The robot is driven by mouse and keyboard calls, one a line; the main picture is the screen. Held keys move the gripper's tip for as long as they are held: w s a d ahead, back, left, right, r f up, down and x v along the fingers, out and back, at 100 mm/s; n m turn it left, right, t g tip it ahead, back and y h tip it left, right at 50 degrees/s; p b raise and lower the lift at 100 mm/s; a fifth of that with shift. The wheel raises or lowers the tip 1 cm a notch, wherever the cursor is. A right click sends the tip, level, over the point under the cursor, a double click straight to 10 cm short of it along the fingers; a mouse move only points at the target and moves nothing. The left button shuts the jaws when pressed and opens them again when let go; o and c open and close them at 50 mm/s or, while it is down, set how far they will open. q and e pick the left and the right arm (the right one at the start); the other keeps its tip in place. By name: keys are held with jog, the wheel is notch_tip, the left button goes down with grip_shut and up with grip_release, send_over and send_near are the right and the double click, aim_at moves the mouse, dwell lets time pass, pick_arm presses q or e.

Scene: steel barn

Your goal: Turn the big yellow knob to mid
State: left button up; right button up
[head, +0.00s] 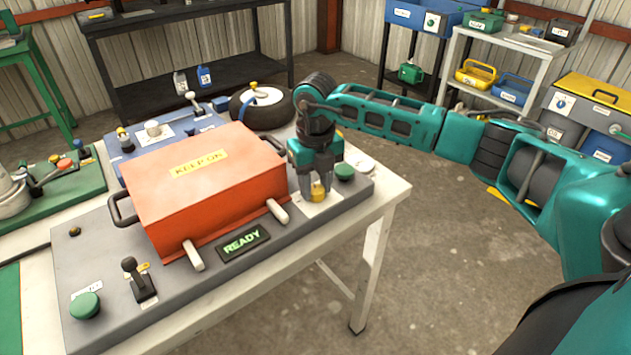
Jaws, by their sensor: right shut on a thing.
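The big yellow knob (318,192) stands on a white plate at the right end of a grey control panel (85,250). My right gripper (318,186) points down over the knob and is shut on it. The fingers hide much of the knob, and I cannot read which setting it points to. The plate's markings are too small or covered to read. My left gripper is not in view.
An orange box (215,205) labelled KEEP ON stands on the panel, left of my right gripper. A READY display (243,242), a black lever (138,280) and green buttons (84,306) are nearby. The floor right of the table is clear.

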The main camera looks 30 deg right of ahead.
aim_at(315, 189)
jog(key=o, duration=1)
jog(key=shift+o, duration=0.2)
notch_tip(315, 189, up, 13)
jog(key=shift+a+f, duration=0.1)
dwell(0.4)
